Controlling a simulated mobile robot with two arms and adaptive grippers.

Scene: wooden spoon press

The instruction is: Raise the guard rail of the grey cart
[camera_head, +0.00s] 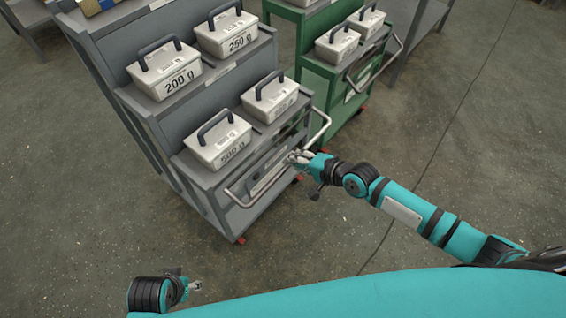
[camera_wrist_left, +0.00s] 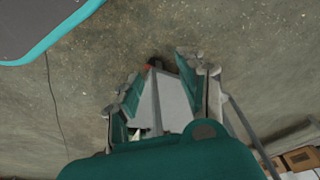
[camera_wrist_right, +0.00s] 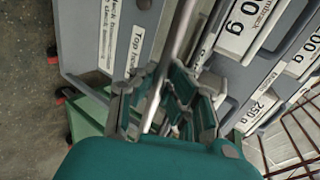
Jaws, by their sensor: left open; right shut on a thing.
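The grey cart (camera_head: 203,190) stands left of centre in the head view, with stepped shelves facing me. Its guard rail (camera_head: 323,130) is a bent metal bar low across the front, below the lower boxes. The right wrist view shows the rail (camera_wrist_right: 183,35) running between the fingers (camera_wrist_right: 165,105), beside the cart's labels. My left gripper (camera_head: 193,286) is open and empty at the lower left, well apart from the cart. Its open fingers (camera_wrist_left: 165,88) show in the left wrist view.
Grey lidded boxes with dark handles, such as the 200 g box (camera_head: 165,72), stand on the grey cart's shelves. A green cart (camera_head: 318,78) with its own rail (camera_head: 373,68) stands close at the right. The floor (camera_head: 440,130) at right is clear apart from a thin cable.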

